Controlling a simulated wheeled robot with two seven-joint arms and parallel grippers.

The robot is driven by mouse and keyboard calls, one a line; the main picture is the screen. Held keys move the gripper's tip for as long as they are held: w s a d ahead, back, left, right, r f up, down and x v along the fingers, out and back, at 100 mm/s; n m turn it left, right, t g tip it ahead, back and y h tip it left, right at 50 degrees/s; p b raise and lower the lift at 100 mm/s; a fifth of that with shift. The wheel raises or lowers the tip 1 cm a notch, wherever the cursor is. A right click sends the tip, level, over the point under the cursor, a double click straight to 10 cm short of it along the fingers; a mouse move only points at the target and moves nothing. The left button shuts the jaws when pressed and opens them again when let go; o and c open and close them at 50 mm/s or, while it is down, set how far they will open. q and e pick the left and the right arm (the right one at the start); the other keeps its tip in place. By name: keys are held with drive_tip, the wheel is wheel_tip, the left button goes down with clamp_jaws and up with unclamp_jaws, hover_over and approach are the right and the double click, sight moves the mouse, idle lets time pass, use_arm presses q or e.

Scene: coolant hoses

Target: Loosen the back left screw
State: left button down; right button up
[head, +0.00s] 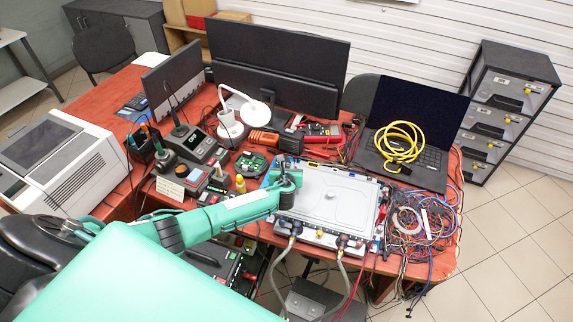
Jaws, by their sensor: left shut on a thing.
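A flat light-grey unit with a raised cover (335,197) lies at the front of the red workbench. My left arm reaches in from the lower left. My left gripper (288,184) is at the back left corner of this unit, pointing down onto it. Its jaws are shut at the place of the back left screw, and the screw itself is hidden by the gripper. Two hoses (347,276) hang from fittings on the unit's front edge. My right gripper is not in view.
A tangle of coloured wires (425,222) lies right of the unit. A green circuit board (251,163) and small bottles crowd the left. Little bench is free.

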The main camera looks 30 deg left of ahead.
use_arm(q)
drive_tip(key=shift+w+d+n+g+y, duration=0.1)
drive_tip(key=shift+d+n+g+y, duration=0.15)
drive_tip(key=shift+n+g+y, duration=0.45)
drive_tip(key=shift+d+f+n+g+y, duration=0.1)
drive_tip(key=shift+n+g+y, duration=0.3)
drive_tip(key=shift+n+y, duration=0.75)
drive_tip(key=n+g+y+b, duration=0.2)
drive_tip(key=shift+w+d+n+g, duration=0.1)
drive_tip(key=shift+w+n+g, duration=0.15)
drive_tip(key=shift+n+g, duration=0.1)
drive_tip(key=n+g+y+b, duration=0.1)
drive_tip(key=n+g+b, duration=0.2)
drive_tip(key=shift+w+d+f+y, duration=0.1)
drive_tip(key=shift+w+f+y, duration=0.1)
drive_tip(key=shift+y, duration=0.15)
drive_tip(key=shift+w+r+n+g+y+b, duration=0.1)
drive_tip(key=shift+r+n+g+y+b, duration=0.1)
drive_tip(key=shift+n+g+b, duration=0.5)
drive_tip(key=shift+w+r+n+g+y+b, duration=0.1)
drive_tip(key=shift+n+g+y+b, duration=0.1)
drive_tip(key=shift+n+g+b, duration=0.5)
drive_tip(key=c, duration=1.3)
unclamp_jaws()
